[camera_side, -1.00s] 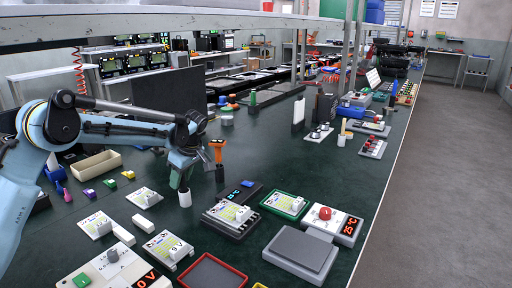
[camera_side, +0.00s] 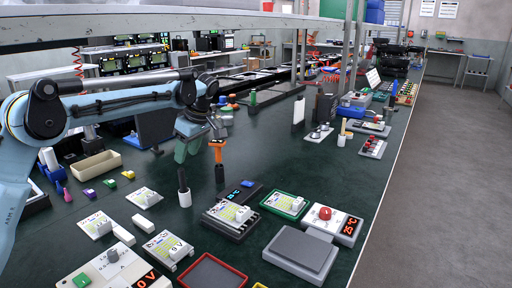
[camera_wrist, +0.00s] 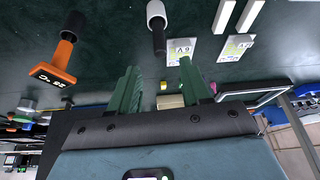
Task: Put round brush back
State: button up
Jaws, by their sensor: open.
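A slim dark handle (camera_side: 182,178) stands upright in a small white round holder (camera_side: 185,200); I take it for the round brush, its bristles not visible. In the wrist view the dark handle (camera_wrist: 158,40) rises from the white holder (camera_wrist: 155,10). My gripper (camera_side: 187,148) is above and behind the handle, apart from it. In the wrist view my gripper's (camera_wrist: 160,82) two green fingers are spread, with nothing held between them.
An orange-topped tool (camera_side: 218,149) with a dark lower part stands just right of the holder. White-and-yellow meters (camera_side: 168,247) lie in front. A beige open box (camera_side: 96,165) is at the left. Bare green tabletop lies beyond the orange tool.

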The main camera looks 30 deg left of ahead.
jog(key=s+d+r+m+t+h, duration=0.2)
jog(key=s+d+r+m+t, duration=0.2)
jog(key=s+d+m, duration=0.5)
jog(key=s+d+f+m+t+h, duration=0.1)
jog(key=s+f+m+t, duration=0.1)
jog(key=s+m, duration=0.3)
jog(key=s+d+f+m+t+h, duration=0.1)
jog(key=s+f+m, duration=0.3)
jog(key=s+m, duration=0.1)
jog(key=shift+s+d+f+t, duration=0.25)
jog(key=shift+s+d+t, duration=0.15)
jog(key=shift+s, duration=0.45)
